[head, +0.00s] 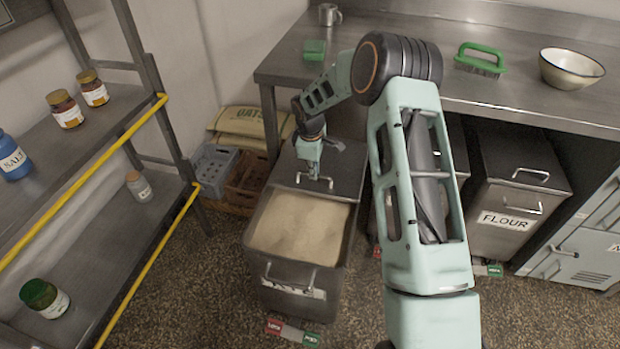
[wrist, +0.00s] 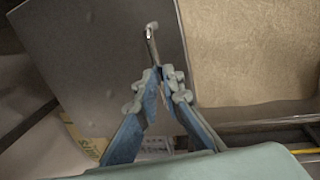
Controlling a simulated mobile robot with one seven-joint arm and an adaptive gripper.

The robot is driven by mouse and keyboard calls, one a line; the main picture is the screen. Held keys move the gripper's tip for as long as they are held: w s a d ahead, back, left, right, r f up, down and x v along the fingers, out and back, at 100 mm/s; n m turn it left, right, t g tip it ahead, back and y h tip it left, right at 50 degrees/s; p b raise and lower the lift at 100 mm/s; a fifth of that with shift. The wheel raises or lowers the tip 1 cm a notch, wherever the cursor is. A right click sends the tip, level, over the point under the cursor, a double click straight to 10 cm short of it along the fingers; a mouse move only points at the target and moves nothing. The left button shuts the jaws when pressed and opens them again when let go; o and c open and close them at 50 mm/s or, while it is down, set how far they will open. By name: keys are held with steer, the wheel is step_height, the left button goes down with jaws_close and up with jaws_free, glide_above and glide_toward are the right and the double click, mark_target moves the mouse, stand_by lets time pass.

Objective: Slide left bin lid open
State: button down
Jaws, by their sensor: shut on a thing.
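The left bin (head: 262,290) stands on the floor, with pale grainy contents (head: 300,225) showing across most of its top. Its dark grey lid (head: 345,160) is slid to the back and covers only the rear part. The wrist view shows the lid (wrist: 90,60) beside the pale contents (wrist: 235,50). My gripper (head: 314,178) is at the lid's bar handle (head: 328,183) and shut on it. In the wrist view the fingertips (wrist: 158,85) close around one end of the handle (wrist: 151,40). The bin's front label is partly hidden by its front handle.
A shelf rack (head: 100,230) with jars stands at the left. Crates (head: 215,168) and sacks (head: 240,125) sit behind the bin. A steel counter (head: 500,95) runs along the back, above a flour bin (head: 510,205). A red-and-green floor marker (head: 291,332) lies in front.

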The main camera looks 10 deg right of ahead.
steer(key=shift+w+d, duration=0.15)
steer(key=shift+w, duration=0.3)
steer(key=c, duration=2)
jaws_free()
steer(key=shift+c, duration=0.2)
step_height(320, 180, up, 12)
steer(key=s, duration=0.2)
steer(key=shift+a, duration=0.4)
steer(key=shift+s+f, duration=0.1)
